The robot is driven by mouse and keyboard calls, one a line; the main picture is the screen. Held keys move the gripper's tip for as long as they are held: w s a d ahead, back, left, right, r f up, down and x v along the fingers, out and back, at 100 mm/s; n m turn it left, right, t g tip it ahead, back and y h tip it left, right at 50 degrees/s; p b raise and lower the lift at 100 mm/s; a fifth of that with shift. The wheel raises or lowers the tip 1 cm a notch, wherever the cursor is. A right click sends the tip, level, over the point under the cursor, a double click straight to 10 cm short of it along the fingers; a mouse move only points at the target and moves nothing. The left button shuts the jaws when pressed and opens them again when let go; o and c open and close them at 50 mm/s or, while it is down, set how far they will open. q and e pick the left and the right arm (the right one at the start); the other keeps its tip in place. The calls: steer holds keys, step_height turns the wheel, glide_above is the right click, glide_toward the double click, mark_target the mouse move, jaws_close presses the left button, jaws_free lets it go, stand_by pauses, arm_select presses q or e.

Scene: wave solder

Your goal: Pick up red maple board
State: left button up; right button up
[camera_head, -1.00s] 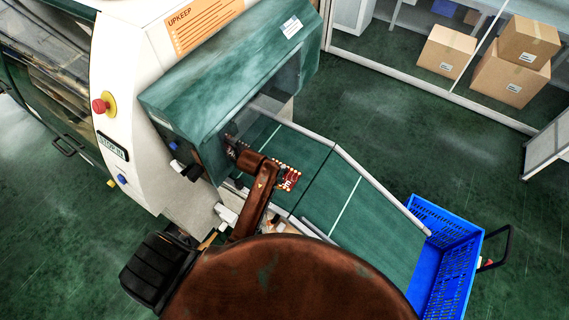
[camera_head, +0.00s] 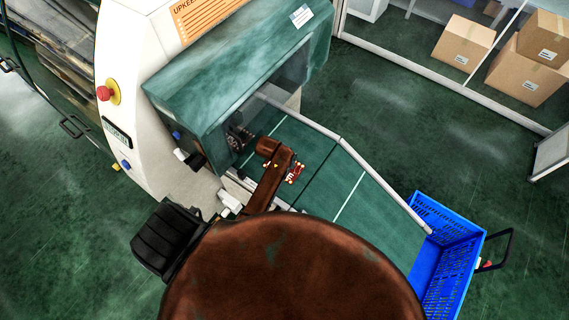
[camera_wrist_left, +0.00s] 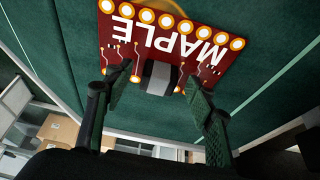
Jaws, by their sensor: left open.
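The red maple board (camera_head: 298,173) lies on the green conveyor belt near the machine's outlet, partly hidden by my brown left arm. It fills the top of the left wrist view (camera_wrist_left: 165,38), with white MAPLE lettering, gold-ringed holes and a dark and grey cylindrical part at its near edge. My left gripper (camera_wrist_left: 157,84) is open, with its two dark fingers on either side of that cylindrical part. I cannot tell whether the fingers touch the board. In the head view the arm hides the fingertips. My right gripper is not in view.
The white machine (camera_head: 140,60) with its green hood (camera_head: 235,75) stands close on the left of the belt (camera_head: 375,220). A pale rail (camera_head: 385,187) edges the belt. A blue crate (camera_head: 460,235) sits at its lower end. Cardboard boxes (camera_head: 463,44) stand at the back right.

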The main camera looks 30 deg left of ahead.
arm_select(q)
steer(key=shift+f, duration=0.1)
steer(key=c, duration=1)
jaws_close()
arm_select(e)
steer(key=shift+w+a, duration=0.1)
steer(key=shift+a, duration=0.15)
